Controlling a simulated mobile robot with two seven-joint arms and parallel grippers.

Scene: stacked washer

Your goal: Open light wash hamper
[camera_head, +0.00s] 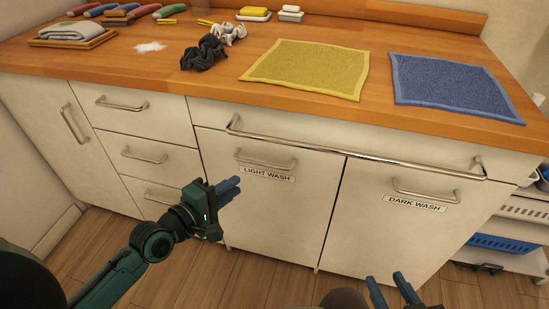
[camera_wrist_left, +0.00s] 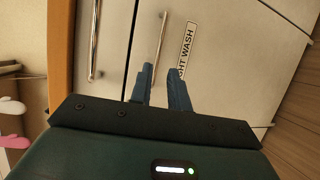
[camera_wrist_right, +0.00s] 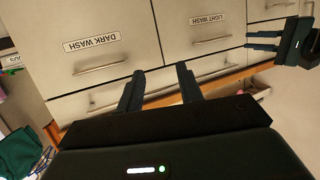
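The light wash hamper front (camera_head: 260,215) is a closed cream panel with a "LIGHT WASH" label (camera_head: 267,173) and a metal bar handle (camera_head: 266,163). In the left wrist view the handle (camera_wrist_left: 162,42) lies just ahead of the fingertips. My left gripper (camera_head: 235,187) is partly open and empty, below and left of the handle, apart from it. My right gripper (camera_head: 389,279) is open and empty, low in front of the dark wash hamper. In the right wrist view the light wash label (camera_wrist_right: 207,18) and handle (camera_wrist_right: 211,43) show upside down.
The dark wash hamper (camera_head: 400,235) stands to the right, closed, with its own handle (camera_head: 426,195). A long metal rail (camera_head: 345,150) runs above both fronts. Drawers (camera_head: 150,128) stand at left. A yellow cloth (camera_head: 308,70) and blue cloth (camera_head: 455,86) lie on the wooden counter.

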